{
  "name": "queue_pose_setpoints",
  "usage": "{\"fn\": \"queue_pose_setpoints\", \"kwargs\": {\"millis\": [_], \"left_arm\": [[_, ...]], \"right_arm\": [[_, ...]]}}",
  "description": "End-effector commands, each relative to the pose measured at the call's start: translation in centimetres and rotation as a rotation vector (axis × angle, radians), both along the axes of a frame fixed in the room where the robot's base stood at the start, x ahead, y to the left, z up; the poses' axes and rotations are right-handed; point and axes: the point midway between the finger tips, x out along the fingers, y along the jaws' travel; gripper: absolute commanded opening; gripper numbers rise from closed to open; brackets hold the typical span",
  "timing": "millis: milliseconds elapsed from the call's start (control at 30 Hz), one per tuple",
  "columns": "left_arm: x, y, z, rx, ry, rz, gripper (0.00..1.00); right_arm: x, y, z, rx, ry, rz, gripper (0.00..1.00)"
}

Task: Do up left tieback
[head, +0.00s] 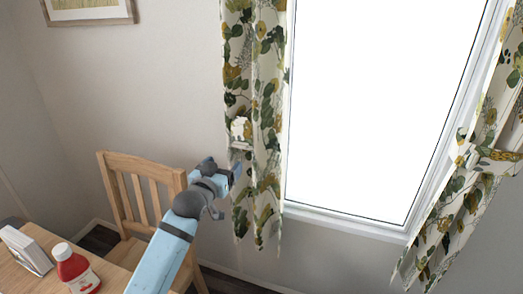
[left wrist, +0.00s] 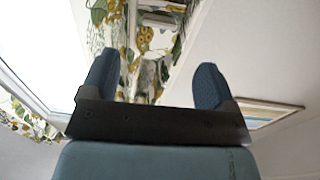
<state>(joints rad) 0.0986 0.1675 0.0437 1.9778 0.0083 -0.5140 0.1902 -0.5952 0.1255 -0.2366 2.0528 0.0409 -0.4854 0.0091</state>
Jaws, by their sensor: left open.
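The left curtain (head: 265,85), cream with green and yellow leaves, hangs loose and nearly straight beside the window. A small white piece (head: 239,128) with a grey bar under it shows at its left edge, about mid-height; it looks like part of the left tieback, but I cannot make out the strap against the print. My left gripper (head: 228,190) is just below this piece, by the curtain's left edge. In the left wrist view its fingers (left wrist: 157,85) are apart, with the curtain (left wrist: 142,38) beyond them. Whether they touch cloth I cannot tell. My right gripper is out of view.
The right curtain (head: 455,205) is gathered by a patterned tieback (head: 497,154). A wooden chair (head: 146,180) stands close to my left arm. A table (head: 108,272) at lower left holds a red bottle (head: 76,268) and a white holder (head: 27,250). A framed picture (head: 88,10) hangs above.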

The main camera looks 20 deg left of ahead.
Motion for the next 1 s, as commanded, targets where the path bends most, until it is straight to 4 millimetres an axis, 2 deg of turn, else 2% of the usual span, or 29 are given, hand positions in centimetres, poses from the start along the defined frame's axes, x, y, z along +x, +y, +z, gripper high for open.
{"fn": "queue_pose_setpoints", "kwargs": {"millis": [167, 400, 700, 833, 1000], "left_arm": [[1.8, 0.2, -0.1, -0.001, -0.004, 0.001, 0.81], [6.4, 0.4, -0.3, 0.0, -0.004, 0.001, 0.81], [11.7, 0.8, -0.3, 0.001, -0.002, 0.001, 0.81], [13.0, 0.8, -0.2, 0.001, -0.001, 0.001, 0.81], [13.6, 0.8, 0.0, 0.001, -0.001, 0.001, 0.81]], "right_arm": [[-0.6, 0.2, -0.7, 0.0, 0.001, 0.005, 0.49], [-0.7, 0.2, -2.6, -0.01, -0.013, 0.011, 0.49], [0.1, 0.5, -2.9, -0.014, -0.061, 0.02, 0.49], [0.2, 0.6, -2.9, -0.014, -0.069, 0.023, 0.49], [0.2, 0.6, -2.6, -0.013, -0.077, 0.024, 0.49]]}}
